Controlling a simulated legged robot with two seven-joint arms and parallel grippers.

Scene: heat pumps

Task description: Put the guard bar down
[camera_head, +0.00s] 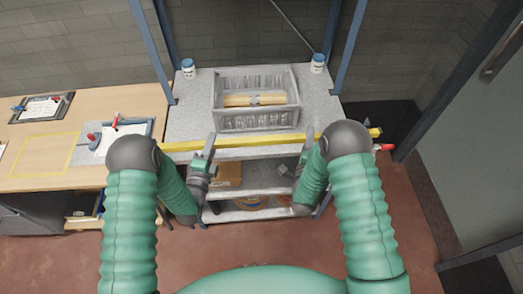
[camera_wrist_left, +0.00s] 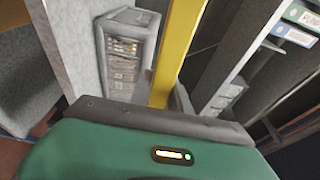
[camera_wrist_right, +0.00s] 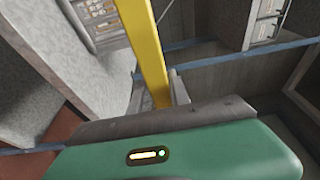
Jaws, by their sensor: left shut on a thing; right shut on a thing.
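The guard bar (camera_head: 238,142) is a long yellow bar lying level across the front of the grey shelf unit in the head view. My left gripper (camera_head: 208,150) is shut on it left of its middle. My right gripper (camera_head: 308,142) is shut on it further right, partly hidden by my right arm. The bar runs up from the jaws in the left wrist view (camera_wrist_left: 178,50) and in the right wrist view (camera_wrist_right: 145,50). My right arm hides part of the bar, and its right end (camera_head: 374,133) shows beyond that arm.
A grey crate (camera_head: 256,123) holding yellowish rolls stands on the shelf unit's top (camera_head: 190,118), with white tubs (camera_head: 188,68) (camera_head: 318,63) behind. Blue posts (camera_head: 349,45) rise at its sides. A wooden table (camera_head: 75,105) with clipboards and a yellow outlined rectangle (camera_head: 42,153) is at left.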

